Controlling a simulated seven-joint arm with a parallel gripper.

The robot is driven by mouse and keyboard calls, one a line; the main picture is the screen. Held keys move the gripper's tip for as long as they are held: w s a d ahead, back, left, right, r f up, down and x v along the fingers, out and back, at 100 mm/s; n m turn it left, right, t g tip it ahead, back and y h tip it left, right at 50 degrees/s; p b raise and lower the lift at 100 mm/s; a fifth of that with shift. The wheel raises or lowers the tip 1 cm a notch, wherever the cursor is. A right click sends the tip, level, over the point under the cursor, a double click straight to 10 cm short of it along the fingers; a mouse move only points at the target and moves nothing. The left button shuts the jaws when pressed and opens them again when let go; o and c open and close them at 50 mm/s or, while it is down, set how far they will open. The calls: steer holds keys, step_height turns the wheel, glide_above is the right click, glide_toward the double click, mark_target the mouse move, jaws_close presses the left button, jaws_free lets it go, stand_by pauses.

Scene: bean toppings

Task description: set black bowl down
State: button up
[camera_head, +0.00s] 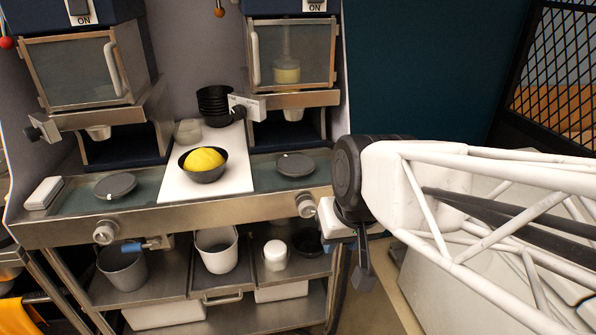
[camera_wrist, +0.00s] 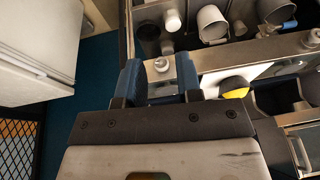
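A black bowl (camera_head: 205,175) holding a yellow rounded mound (camera_head: 204,159) sits upright on a white board (camera_head: 236,178) on the counter. The yellow mound (camera_wrist: 236,93) also shows in the wrist view, right of my gripper. A stack of black bowls (camera_head: 214,104) stands at the back of the board. My gripper (camera_head: 364,275) is right of the counter's front edge, apart from the filled bowl. In the wrist view my gripper (camera_wrist: 159,82) has its two blue fingers apart, with nothing held between them.
Two dispensing machines with glass doors (camera_head: 292,52) (camera_head: 76,68) stand behind the counter. Dark round discs (camera_head: 295,165) (camera_head: 116,185) flank the board. The shelf below holds a grey bucket (camera_head: 123,268), a white bucket (camera_head: 217,250), and a white jar (camera_head: 275,254). A mesh panel (camera_head: 556,75) stands at right.

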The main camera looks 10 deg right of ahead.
steer(key=shift+g+h, duration=0.4)
steer(key=shift+h, duration=0.1)
steer(key=s, duration=0.1)
steer(key=s+d, duration=0.2)
steer(key=shift+s+d+f, duration=0.2)
steer(key=shift+s+f, duration=0.05)
steer(key=shift+f, duration=0.05)
stand_by(0.6)
